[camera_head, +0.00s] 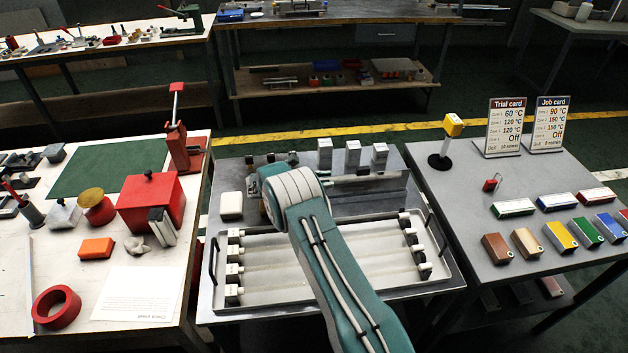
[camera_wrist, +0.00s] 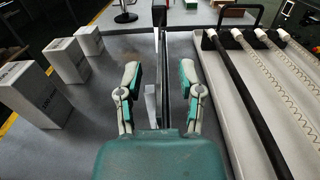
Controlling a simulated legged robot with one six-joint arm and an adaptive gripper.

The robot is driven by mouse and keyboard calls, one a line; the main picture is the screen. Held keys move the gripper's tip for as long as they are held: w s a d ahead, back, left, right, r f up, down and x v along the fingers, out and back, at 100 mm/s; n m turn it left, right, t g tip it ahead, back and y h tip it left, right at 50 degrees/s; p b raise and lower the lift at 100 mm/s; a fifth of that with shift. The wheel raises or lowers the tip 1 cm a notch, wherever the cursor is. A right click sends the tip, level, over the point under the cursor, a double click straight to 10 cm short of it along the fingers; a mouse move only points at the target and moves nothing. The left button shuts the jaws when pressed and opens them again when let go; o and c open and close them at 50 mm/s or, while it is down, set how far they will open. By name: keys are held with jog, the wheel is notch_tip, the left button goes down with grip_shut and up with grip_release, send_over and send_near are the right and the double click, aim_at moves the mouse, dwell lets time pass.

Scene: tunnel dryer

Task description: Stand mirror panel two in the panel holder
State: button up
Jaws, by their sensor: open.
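My gripper (camera_wrist: 161,80) is open. Its two teal-and-white fingers stand either side of a thin upright strip (camera_wrist: 163,65), seen nearly edge-on with a dark side and a bright side. No finger visibly touches it. The strip may be a mirror panel, but no number is readable. In the head view a long pale piece (camera_head: 365,178) lies across the bench behind the lamp tray, right of my arm; it may be the same piece. I cannot tell which thing is the panel holder.
Several white boxes (camera_wrist: 47,93) stand left of the fingers. The lamp tray (camera_head: 290,293), with a raised rim and several rods, lies close on the right in the wrist view. A yellow-topped stand (camera_head: 452,126) and cards (camera_head: 506,128) are on the right table.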

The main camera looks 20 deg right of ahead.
jog(key=w+a, duration=0.2)
jog(key=a, duration=0.9)
jog(key=shift+w+a, duration=0.15)
jog(key=shift+a, duration=0.05)
jog(key=s+d+r+m+t+y, duration=0.1)
jog(key=s+d+r+m+y, duration=0.2)
jog(key=r, duration=0.4)
jog(key=s+r+m+y, duration=0.1)
jog(key=s+r+y, duration=0.2)
jog(key=s+r, duration=0.35)
jog(key=s+d+r+m+t+y, duration=0.1)
jog(key=s+d+r+m+y, duration=0.15)
jog(key=r, duration=0.65)
jog(key=s+a+m+t+y, duration=0.2)
jog(key=s+m+y, duration=0.1)
jog(key=s, duration=0.6)
jog(key=s+a+r+m+t+y, duration=0.1)
jog(key=s+a+m+t+y, duration=0.1)
jog(key=s, duration=0.7)
jog(key=s+a+m+t+y, duration=0.2)
jog(key=s+m+t+y, duration=0.1)
jog(key=s, duration=0.6)
jog(key=shift+r+m+y, duration=0.35)
jog(key=shift+m+y, duration=0.2)
jog(key=shift+m, duration=0.1)
